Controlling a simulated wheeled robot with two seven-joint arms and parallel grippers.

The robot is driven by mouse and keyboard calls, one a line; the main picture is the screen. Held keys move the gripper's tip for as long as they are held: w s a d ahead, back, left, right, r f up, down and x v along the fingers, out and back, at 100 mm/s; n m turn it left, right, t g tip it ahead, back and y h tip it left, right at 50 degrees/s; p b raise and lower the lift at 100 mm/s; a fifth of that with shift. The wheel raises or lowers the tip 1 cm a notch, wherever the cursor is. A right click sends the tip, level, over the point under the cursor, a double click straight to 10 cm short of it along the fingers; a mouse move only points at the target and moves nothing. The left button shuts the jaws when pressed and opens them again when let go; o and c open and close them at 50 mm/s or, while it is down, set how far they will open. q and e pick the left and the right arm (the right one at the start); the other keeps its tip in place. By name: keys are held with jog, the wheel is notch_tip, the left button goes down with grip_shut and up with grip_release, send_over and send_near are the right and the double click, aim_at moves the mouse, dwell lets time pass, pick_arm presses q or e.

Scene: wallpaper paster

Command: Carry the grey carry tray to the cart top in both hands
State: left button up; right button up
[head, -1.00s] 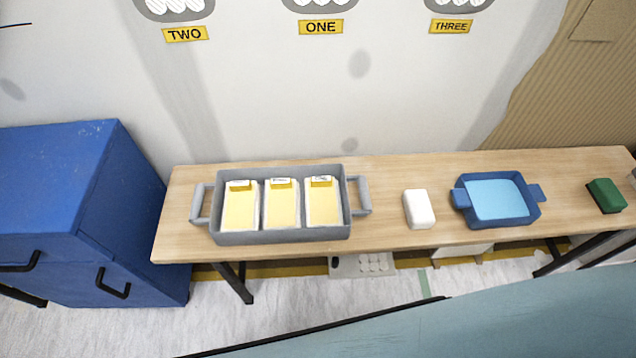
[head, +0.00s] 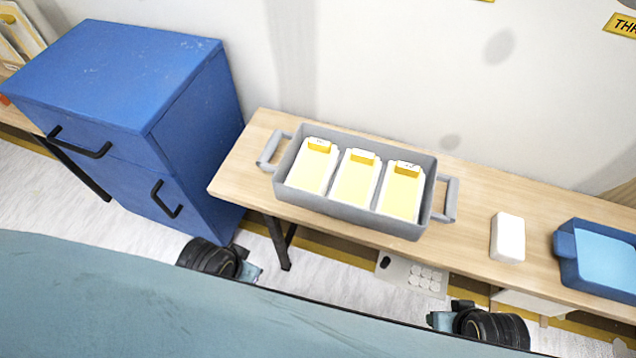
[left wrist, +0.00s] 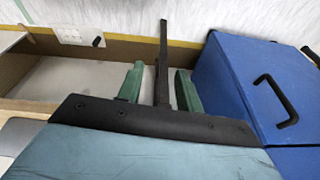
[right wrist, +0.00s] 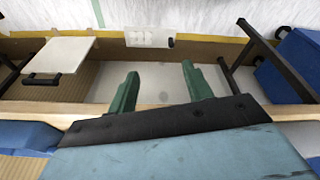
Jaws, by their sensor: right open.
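The grey carry tray (head: 345,212) sits on the wooden bench, with a grey handle at each end and three white-and-yellow packs inside. Both handles are free. My left gripper shows in the left wrist view (left wrist: 159,78) with its green fingers apart and nothing between them but a dark table leg beyond. My right gripper shows in the right wrist view (right wrist: 160,78), also open and empty. In the head view both wrists are low at the bottom edge, in front of the bench and apart from the tray; their fingers are hardly visible there. I cannot identify the cart top.
A blue cabinet (head: 130,75) with black handles stands left of the wooden bench (head: 470,248). A white block (head: 508,237) and a blue tray (head: 597,262) lie right of the grey tray. A wall rises behind. Bench legs and a lower shelf are below.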

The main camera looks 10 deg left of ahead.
pick_arm(q)
notch_tip(320, 180, up, 7)
jog(key=w+b, duration=0.2)
pick_arm(e)
jog(key=w+a+r+n+t, duration=0.1)
jog(key=w+a+r+n, duration=0.15)
jog(key=r, duration=0.55)
pick_arm(q)
jog(key=t+y, duration=0.2)
send_near(266, 152)
notch_tip(266, 152, up, 2)
pick_arm(e)
jog(key=n+y, duration=0.2)
jog(key=n, duration=2.8)
send_near(455, 192)
jog(key=s+r, duration=0.1)
pick_arm(q)
jog(key=shift+s+d+n, duration=0.2)
jog(key=shift+s+n, duration=0.05)
jog(key=shift+n, duration=0.15)
pick_arm(e)
jog(key=shift+s+r+t, duration=0.1)
jog(key=shift+r+t, duration=0.05)
jog(key=shift+t, duration=0.15)
